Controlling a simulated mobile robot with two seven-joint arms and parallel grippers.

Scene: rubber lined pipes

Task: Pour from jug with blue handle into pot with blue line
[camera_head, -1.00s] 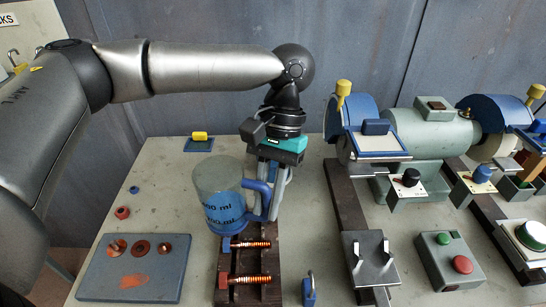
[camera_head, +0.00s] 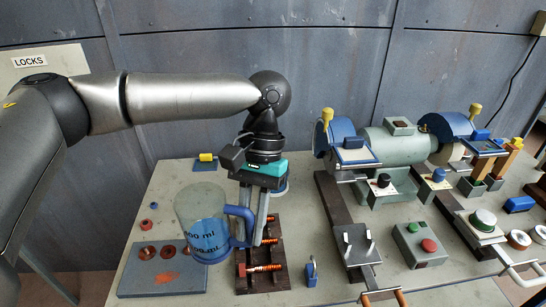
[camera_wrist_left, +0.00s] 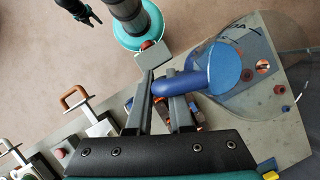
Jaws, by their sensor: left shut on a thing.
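The clear jug (camera_head: 204,225) with the blue handle (camera_head: 241,225) and printed ml marks holds blue contents in its lower part. It looks close to upright. My left gripper (camera_head: 256,236) is shut on the blue handle, with the jug to its left. In the left wrist view the gripper (camera_wrist_left: 164,92) also closes on the handle (camera_wrist_left: 181,83). Behind my left gripper a pale round thing with a blue band (camera_head: 280,187) shows only in part; it may be the pot with the blue line. A black claw, likely my right gripper (camera_wrist_left: 91,20), shows small in the left wrist view.
A dark rack with copper-coloured bolts (camera_head: 262,269) lies below my left gripper. A grey-blue board with copper discs (camera_head: 150,281) lies at front left. A bench grinder (camera_head: 398,150) stands at right. A yellow block (camera_head: 206,157) sits on a blue pad behind.

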